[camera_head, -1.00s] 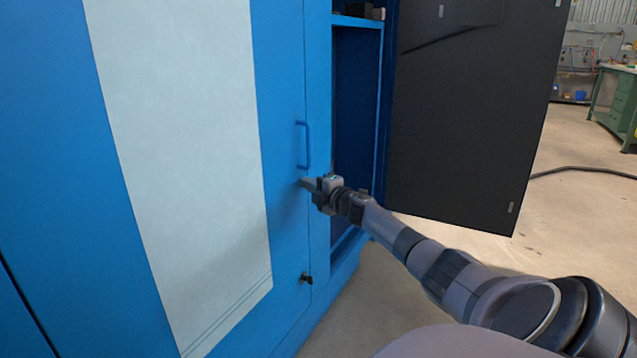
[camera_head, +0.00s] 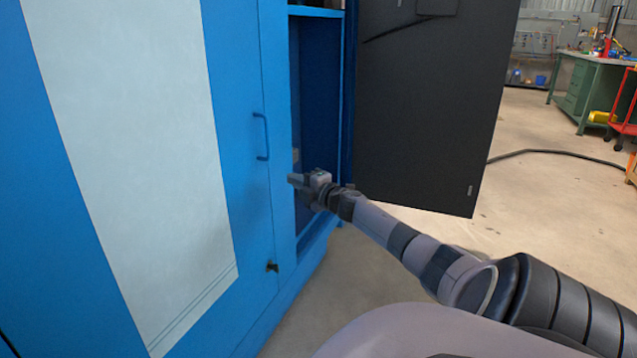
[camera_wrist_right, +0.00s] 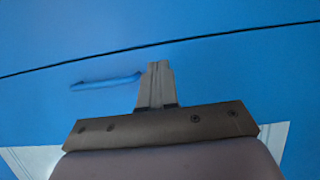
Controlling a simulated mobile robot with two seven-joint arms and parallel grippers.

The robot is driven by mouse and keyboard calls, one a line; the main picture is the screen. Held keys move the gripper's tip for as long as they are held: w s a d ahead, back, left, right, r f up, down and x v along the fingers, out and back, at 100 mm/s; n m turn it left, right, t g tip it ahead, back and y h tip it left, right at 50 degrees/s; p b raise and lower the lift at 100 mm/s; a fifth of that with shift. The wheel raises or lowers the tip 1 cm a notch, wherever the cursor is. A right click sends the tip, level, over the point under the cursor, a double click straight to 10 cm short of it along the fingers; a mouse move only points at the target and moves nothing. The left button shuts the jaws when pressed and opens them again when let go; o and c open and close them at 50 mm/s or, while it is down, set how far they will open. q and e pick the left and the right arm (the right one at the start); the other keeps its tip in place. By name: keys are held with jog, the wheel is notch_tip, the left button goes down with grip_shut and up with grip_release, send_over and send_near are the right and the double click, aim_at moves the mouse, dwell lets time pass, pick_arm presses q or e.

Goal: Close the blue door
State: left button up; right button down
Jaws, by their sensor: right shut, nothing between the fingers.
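The blue door (camera_head: 235,160) with a pale panel stands at the left in the head view and looks flush with the cabinet beside it. Its blue handle (camera_head: 265,137) is near its right edge. My right gripper (camera_head: 292,181) is to the right of and slightly below the handle, in front of the cabinet frame, shut and empty. In the right wrist view the shut fingers (camera_wrist_right: 157,72) point at the blue surface, with the handle (camera_wrist_right: 105,82) beside them and a dark seam beyond. Whether the fingertips touch the surface I cannot tell. My left gripper is not in view.
An open dark door (camera_head: 430,110) stands out from the cabinet, right of an open blue compartment (camera_head: 318,95). A black cable (camera_head: 545,152) lies on the floor. A green workbench (camera_head: 580,90) stands at the back right.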

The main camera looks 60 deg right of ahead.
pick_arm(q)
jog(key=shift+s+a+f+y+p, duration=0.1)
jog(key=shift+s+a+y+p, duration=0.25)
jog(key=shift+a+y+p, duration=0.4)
pick_arm(e)
jog(key=d+v, duration=0.1)
jog(key=v, duration=0.5)
jog(key=shift+d, duration=0.6)
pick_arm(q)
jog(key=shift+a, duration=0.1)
pick_arm(e)
jog(key=shift+s, duration=0.1)
